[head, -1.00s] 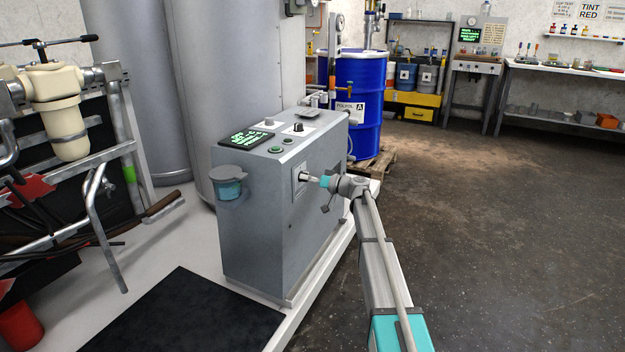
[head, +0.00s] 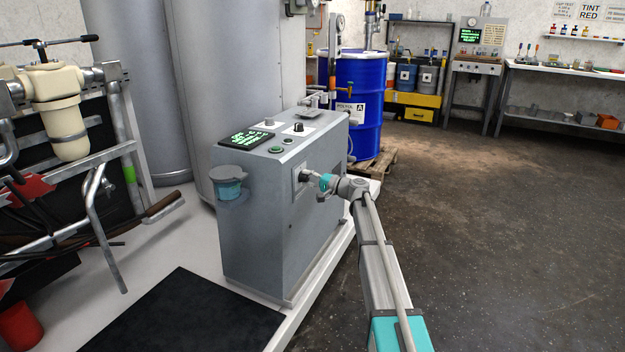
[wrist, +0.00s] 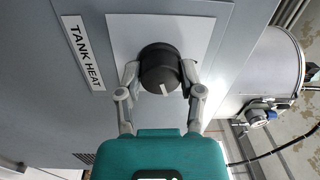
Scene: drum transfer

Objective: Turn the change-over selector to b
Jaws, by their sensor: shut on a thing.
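A round black knob (wrist: 158,66) with a white pointer mark sits on a pale square plate (wrist: 198,28) on the side of the grey cabinet. A sign (wrist: 80,52) reading TANK HEAT is beside that plate. In the wrist view my gripper (wrist: 160,74) has one finger on each side of the knob and is shut on it. The pointer mark faces the gripper body, slightly to the right in that view. In the head view my gripper (head: 312,177) is at the cabinet's side face and hides most of the knob. I see no readable "b" or change-over marking.
The grey cabinet (head: 250,235) has a green-text display (head: 247,138), a black knob (head: 299,128) and buttons on top, and a teal-and-grey cup (head: 229,186) on its front. A blue drum (head: 360,85) stands behind on a pallet. Floor to the right is clear.

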